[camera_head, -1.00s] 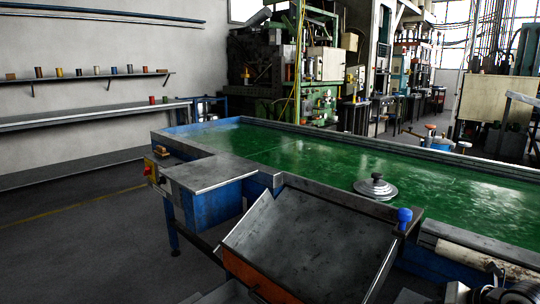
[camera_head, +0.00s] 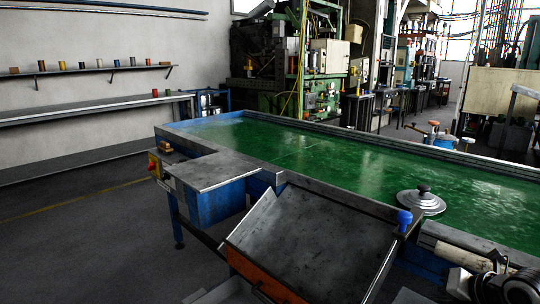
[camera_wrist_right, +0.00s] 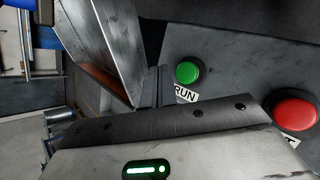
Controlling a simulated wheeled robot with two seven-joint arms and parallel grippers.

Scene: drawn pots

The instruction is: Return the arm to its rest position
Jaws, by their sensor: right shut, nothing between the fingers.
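My right gripper (camera_head: 496,263) shows at the lower right of the head view, over the near edge of the conveyor table. It is shut and empty. In the wrist view its dark fingers (camera_wrist_right: 158,86) are together, beside a grey panel with a green button (camera_wrist_right: 187,72) labelled RUN and a red button (camera_wrist_right: 295,113). I cannot tell whether the fingertips touch the panel. My left gripper is not in view.
A grey pot lid (camera_head: 420,201) with a black knob lies on the green conveyor belt (camera_head: 330,156). A sloping metal chute (camera_head: 310,240) and a blue knob (camera_head: 404,217) stand at the near side. Shelves (camera_head: 90,113) line the left wall.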

